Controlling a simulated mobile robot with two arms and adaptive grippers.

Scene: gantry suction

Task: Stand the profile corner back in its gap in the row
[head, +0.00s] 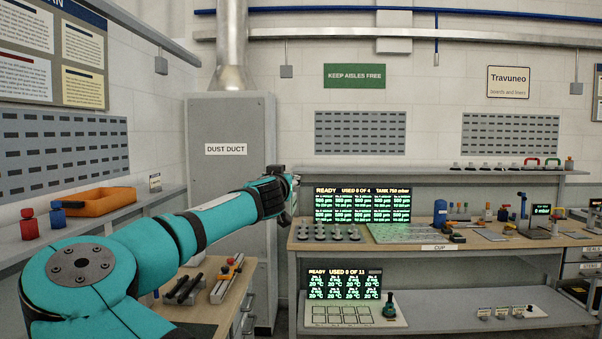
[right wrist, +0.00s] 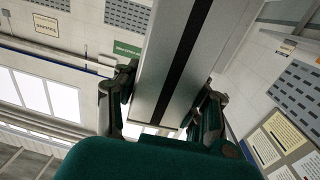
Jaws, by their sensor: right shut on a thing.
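The profile corner (right wrist: 153,62), a silver-grey bar with a black slot along it, fills the upper middle of the right wrist view. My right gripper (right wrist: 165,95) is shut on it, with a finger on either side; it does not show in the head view. My left gripper (head: 287,194) is at the end of the teal arm, in front of the dust duct cabinet and left of the bench display. It is seen side-on, so its opening is unclear. I cannot make out the row or its gap in either view.
A long bench (head: 452,247) with displays, cups and tools stands ahead and right, above a lower shelf (head: 470,315). A grey cabinet (head: 230,220) marked "DUST DUCT" stands behind my left arm. A side shelf at left holds an orange tray (head: 92,206) and red and blue bottles.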

